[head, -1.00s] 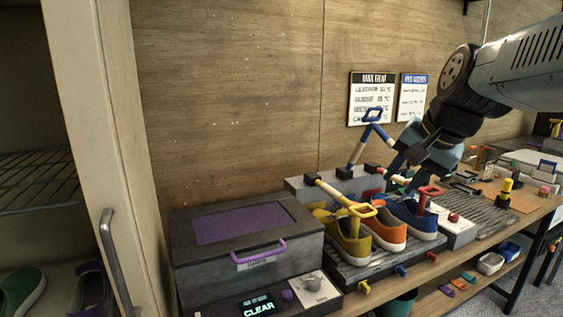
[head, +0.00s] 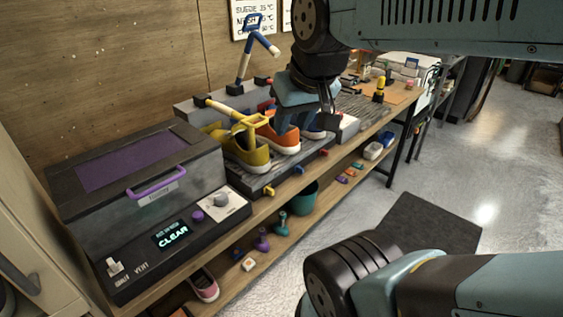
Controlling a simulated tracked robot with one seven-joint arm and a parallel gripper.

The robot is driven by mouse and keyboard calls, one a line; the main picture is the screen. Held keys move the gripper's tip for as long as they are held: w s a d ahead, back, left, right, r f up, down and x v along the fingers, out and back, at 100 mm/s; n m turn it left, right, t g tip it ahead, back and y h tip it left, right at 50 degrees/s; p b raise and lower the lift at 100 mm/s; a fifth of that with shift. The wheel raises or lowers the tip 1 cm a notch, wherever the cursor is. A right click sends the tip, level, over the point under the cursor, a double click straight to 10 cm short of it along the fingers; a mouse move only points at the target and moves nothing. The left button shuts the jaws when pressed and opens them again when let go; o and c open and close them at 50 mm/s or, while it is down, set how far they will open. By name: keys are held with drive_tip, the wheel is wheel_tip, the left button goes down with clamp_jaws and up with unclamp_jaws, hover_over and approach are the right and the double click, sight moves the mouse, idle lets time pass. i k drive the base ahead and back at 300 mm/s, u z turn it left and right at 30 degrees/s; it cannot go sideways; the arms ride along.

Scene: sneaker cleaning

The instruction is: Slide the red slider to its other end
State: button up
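A small red knob (head: 325,153) sticks out from the front edge of the grey shoe rack (head: 262,180), to the right of a blue knob (head: 297,170) and a yellow knob (head: 270,191). I cannot tell for sure whether this red knob is the red slider. My gripper (head: 329,118) points down over the right end of the rack, above and behind the red knob and apart from it. It hides much of the blue shoe (head: 312,130) and the red handle there. Its fingers overlap from this angle, so their opening is unclear.
Yellow (head: 247,155) and orange (head: 279,138) shoes stand on the rack. A grey box with a purple handle (head: 156,190) and a CLEAR display (head: 172,234) is at left. A green bucket (head: 303,198) sits below.

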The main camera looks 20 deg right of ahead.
sight(325, 152)
drive_tip(key=u, duration=0.3)
drive_tip(key=k, duration=1.35)
drive_tip(key=z, duration=0.35)
drive_tip(key=i, duration=1)
drive_tip(key=u, duration=0.1)
